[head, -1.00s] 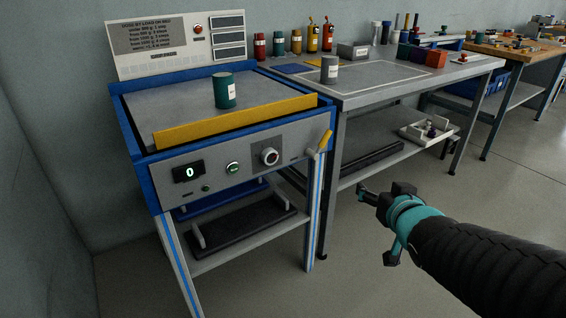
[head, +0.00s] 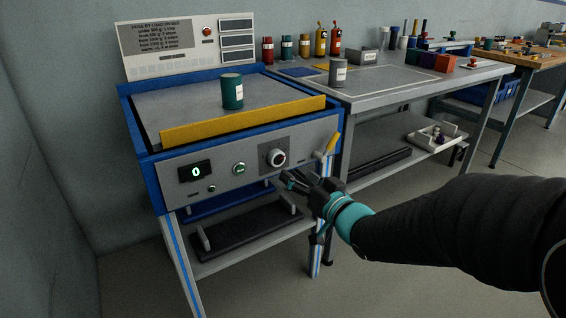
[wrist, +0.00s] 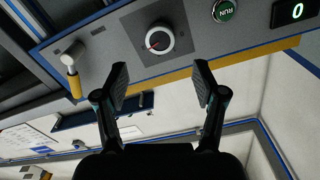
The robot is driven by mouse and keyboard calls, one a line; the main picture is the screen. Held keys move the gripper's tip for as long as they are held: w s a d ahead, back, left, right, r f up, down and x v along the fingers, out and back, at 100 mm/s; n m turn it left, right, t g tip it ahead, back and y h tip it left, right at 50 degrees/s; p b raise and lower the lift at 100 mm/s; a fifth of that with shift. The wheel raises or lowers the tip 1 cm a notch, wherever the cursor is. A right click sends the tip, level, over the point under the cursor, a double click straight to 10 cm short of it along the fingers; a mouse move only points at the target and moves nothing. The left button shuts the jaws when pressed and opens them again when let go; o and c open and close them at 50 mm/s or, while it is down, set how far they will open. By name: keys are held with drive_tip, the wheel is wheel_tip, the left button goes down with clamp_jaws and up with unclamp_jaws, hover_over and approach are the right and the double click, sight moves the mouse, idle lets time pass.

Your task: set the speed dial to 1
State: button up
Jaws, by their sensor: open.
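The speed dial (head: 276,157) is a round dark knob with a pale ring on the grey front panel of the blue-framed machine. In the wrist view the dial (wrist: 158,40) has a red pointer line; I cannot read its numbers. My gripper (head: 290,180) is just below and slightly right of the dial in the head view. In the wrist view my gripper (wrist: 160,85) is open and empty, its fingers apart with the dial beyond the gap between them. They do not appear to touch it.
The panel also has a display (head: 195,171) reading 0, a green RUN button (head: 239,169) and a yellow-handled lever (head: 331,145) right of the dial. A green canister (head: 232,92) stands on the bed behind a yellow bar (head: 245,120). A grey workbench (head: 400,85) adjoins at right.

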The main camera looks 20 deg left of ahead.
sight(279, 160)
drive_tip(key=x, duration=0.7)
drive_tip(key=shift+w+a, duration=0.25)
drive_tip(key=shift+w, duration=0.05)
drive_tip(key=c, duration=1.1)
drive_tip(key=shift+c, duration=0.2)
